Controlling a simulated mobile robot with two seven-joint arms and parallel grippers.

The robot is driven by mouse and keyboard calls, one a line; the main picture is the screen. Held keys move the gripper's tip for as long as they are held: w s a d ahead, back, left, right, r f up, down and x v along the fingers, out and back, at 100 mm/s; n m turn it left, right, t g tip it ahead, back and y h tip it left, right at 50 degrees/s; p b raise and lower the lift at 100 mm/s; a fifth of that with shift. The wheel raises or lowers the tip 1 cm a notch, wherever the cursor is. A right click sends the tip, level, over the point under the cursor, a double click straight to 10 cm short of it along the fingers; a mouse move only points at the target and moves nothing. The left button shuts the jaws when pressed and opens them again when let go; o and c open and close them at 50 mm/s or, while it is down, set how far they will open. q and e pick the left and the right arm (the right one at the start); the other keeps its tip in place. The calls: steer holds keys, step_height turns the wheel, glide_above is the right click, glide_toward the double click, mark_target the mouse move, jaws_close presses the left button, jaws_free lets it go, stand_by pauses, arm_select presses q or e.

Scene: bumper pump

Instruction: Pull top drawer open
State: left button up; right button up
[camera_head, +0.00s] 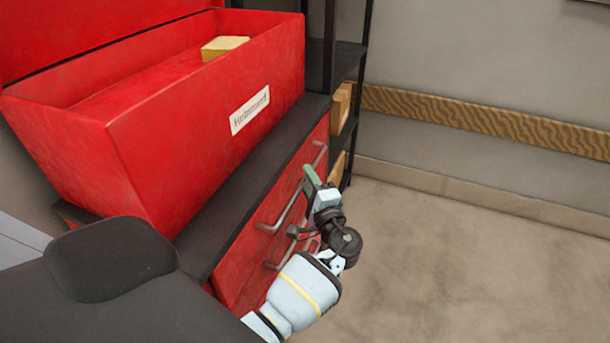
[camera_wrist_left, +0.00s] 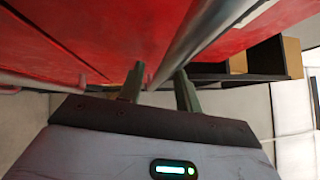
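The red drawer cabinet (camera_head: 238,262) stands under a dark top, its front facing right. A grey metal handle (camera_head: 285,212) runs along the upper drawer front, partly hidden by my left gripper. My left gripper (camera_head: 311,174) is at this handle, its green fingers near the drawer front. In the left wrist view the two fingers (camera_wrist_left: 159,76) stand apart, and the grey handle bar (camera_wrist_left: 205,42) runs up from the gap between them. I cannot tell whether they touch it. The drawer looks closed. My right gripper is not in view.
A lower handle (camera_head: 292,258) sits below the first. A large open red box (camera_head: 175,150) labelled on its side stands on the cabinet, with a yellow block (camera_head: 224,46) inside. A dark shelf (camera_head: 348,58) stands behind. The floor (camera_head: 470,260) to the right is clear.

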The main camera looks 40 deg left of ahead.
arm_select(q)
steer(key=shift+x, duration=0.75)
jaws_close()
